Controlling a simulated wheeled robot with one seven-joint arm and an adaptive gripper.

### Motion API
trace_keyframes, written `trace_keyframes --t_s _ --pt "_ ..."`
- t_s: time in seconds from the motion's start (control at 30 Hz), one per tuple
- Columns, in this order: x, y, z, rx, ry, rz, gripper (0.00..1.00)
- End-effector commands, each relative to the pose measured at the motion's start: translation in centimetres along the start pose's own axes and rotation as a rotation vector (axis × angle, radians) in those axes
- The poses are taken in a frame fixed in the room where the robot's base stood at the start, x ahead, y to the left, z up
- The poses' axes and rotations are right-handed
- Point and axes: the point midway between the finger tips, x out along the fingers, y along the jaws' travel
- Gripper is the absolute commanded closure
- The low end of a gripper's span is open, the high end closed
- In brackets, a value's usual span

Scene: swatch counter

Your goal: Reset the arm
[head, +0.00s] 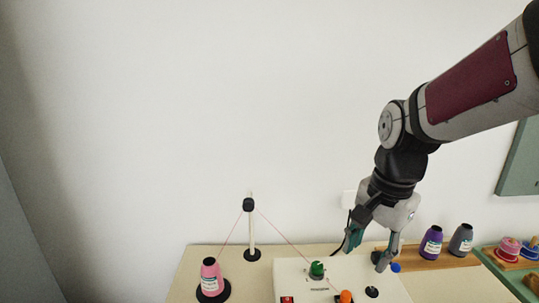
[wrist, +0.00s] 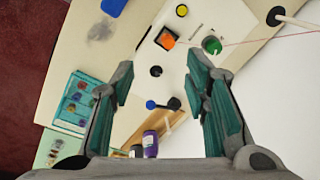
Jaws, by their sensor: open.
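My gripper (head: 366,256) hangs from my arm, which comes in from the upper right in the head view. It points down over the right part of a white machine box (head: 291,271). In the wrist view my gripper (wrist: 157,72) has its two green-padded fingers spread apart with nothing held between them. The machine's black knob (wrist: 156,71) shows beyond the gap between the fingers, apart from them. A blue knob (head: 395,267) sits just right of the fingers in the head view. How high the fingertips are above the box is hard to tell.
The box carries a green knob (head: 317,270) and an orange one (head: 346,296). A pink thread cone (head: 209,275) and a thread post (head: 251,230) stand left. Purple (head: 431,243) and grey (head: 461,240) cones stand on a wooden rack. A green tray (head: 497,266) holds bobbins.

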Motion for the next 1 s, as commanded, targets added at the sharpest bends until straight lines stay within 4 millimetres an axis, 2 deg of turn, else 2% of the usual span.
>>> trace_keyframes --t_s 0.03,0.2,0.3,0.5,0.7,1.0 --pt "-1.4 1.0 0.7 -0.076 0.017 -0.031 0.58" --pt "-4.6 4.2 3.1 -0.353 0.087 -0.096 0.58" --pt "-5.9 6.1 4.6 -0.514 0.142 -0.119 0.58" --pt "-7.2 9.5 6.9 -0.792 0.256 -0.127 0.58" --pt "-7.5 11.1 8.0 -0.932 0.317 -0.114 0.58" --pt "-7.5 11.2 8.1 -0.947 0.323 -0.111 0.58"
